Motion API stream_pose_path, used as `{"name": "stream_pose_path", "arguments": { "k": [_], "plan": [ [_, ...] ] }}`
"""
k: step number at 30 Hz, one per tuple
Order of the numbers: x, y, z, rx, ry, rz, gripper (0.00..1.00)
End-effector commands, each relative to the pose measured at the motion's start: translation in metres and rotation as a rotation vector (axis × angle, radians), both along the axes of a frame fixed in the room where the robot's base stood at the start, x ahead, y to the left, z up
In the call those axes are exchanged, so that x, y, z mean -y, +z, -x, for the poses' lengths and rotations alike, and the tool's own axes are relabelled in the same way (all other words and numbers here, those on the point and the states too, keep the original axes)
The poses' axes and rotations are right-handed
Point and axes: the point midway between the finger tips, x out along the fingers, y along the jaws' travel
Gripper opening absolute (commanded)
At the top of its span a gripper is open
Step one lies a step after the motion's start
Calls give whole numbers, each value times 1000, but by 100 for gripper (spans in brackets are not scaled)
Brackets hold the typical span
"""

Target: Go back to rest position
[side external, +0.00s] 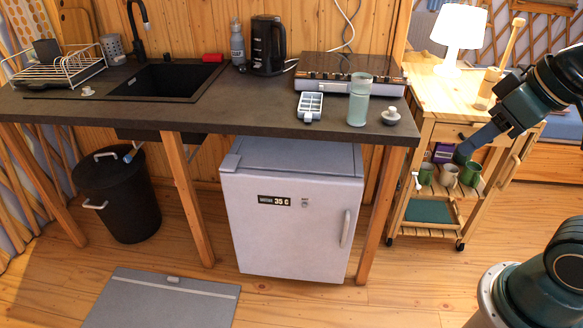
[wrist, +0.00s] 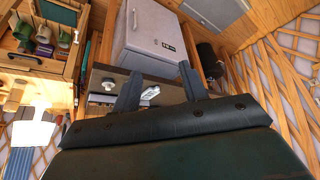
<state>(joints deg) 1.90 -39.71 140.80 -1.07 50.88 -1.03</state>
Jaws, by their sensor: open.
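My gripper (side external: 464,152) is at the right in the side external view, in front of the wooden cart and to the right of the dark counter. It points down and to the left. In the wrist view my gripper (wrist: 160,72) shows two dark fingers spread apart, with nothing held between them. Behind the fingers, the wrist view shows the counter (wrist: 97,76) and the white fridge (wrist: 150,40).
The wooden cart (side external: 440,133) holds a lit lamp (side external: 459,27) and several mugs. Floor between fridge and my base is clear.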

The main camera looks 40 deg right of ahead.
Motion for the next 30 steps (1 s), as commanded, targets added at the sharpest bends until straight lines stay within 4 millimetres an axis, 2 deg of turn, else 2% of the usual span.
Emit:
{"name": "stream_pose_path", "arguments": {
  "k": [6,30],
  "plan": [
    [-3,-8,16,3,-1,-5,43],
    [-3,-8,16,2,-1,-5,43]
  ]
}}
